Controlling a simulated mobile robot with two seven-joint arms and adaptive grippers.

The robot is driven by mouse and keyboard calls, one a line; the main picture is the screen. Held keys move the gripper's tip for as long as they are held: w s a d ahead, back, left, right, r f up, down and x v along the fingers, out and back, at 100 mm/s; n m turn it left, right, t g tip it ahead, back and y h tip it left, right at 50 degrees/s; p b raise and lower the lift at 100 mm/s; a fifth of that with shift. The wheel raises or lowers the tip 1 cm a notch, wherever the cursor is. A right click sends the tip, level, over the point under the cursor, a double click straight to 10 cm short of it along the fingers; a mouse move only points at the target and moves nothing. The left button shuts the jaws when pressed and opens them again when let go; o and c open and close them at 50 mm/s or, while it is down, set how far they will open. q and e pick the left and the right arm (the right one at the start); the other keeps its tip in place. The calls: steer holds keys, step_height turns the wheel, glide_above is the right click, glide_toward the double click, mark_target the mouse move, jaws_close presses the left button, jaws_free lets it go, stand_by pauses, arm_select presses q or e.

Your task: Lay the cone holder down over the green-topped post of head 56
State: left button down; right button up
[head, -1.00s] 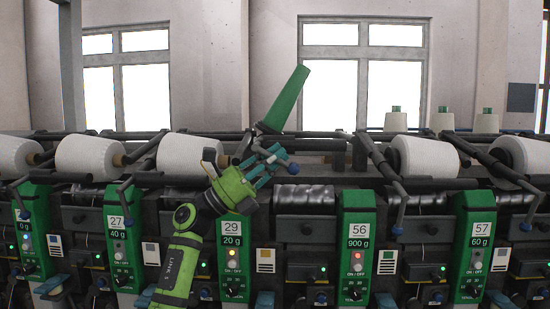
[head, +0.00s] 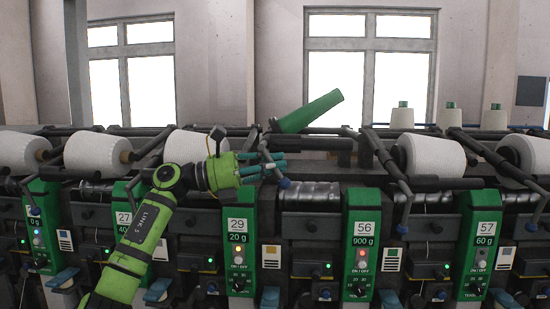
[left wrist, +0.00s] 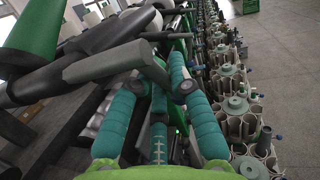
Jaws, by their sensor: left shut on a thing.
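The cone holder's green cone (head: 310,112) leans low to the upper right above the machine, between the panels of heads 29 and 56. It also shows at the upper left of the left wrist view (left wrist: 30,38). My left gripper (head: 274,166) is shut on the cone holder's dark arm, near a blue knob (head: 285,183). In the left wrist view my teal fingers (left wrist: 168,78) lie around the dark bar. The green panel of head 56 (head: 362,240) stands to the right of the gripper. I cannot make out a separate green-topped post there. My right gripper is out of view.
White cones (head: 434,156) sit on holders at heads on both sides. Another dark holder arm (head: 385,155) stands above head 56, close to the right. Green-tipped cones (head: 402,117) stand at the back. Dark bars and rollers run along the machine.

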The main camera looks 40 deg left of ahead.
arm_select(q)
steer(key=shift+s+a+f+m+g+y+p, duration=0.25)
steer(key=shift+g+y+p, duration=0.45)
steer(key=shift+p, duration=0.7)
steer(key=shift+s+a+r+m+g+y+p, duration=0.1)
steer(key=shift+s+a+r+g+y+p, duration=0.15)
steer(key=shift+g+y+p, duration=0.85)
steer(key=shift+s+a+f+m+g+y+p, duration=0.15)
steer(key=shift+s+a+g+p, duration=0.25)
steer(key=shift+p, duration=1.35)
steer(key=shift+w, duration=0.15)
steer(key=c, duration=1.2)
jaws_free()
steer(key=shift+c, duration=0.2)
steer(key=shift+o, duration=0.6)
steer(key=shift+f, duration=0.1)
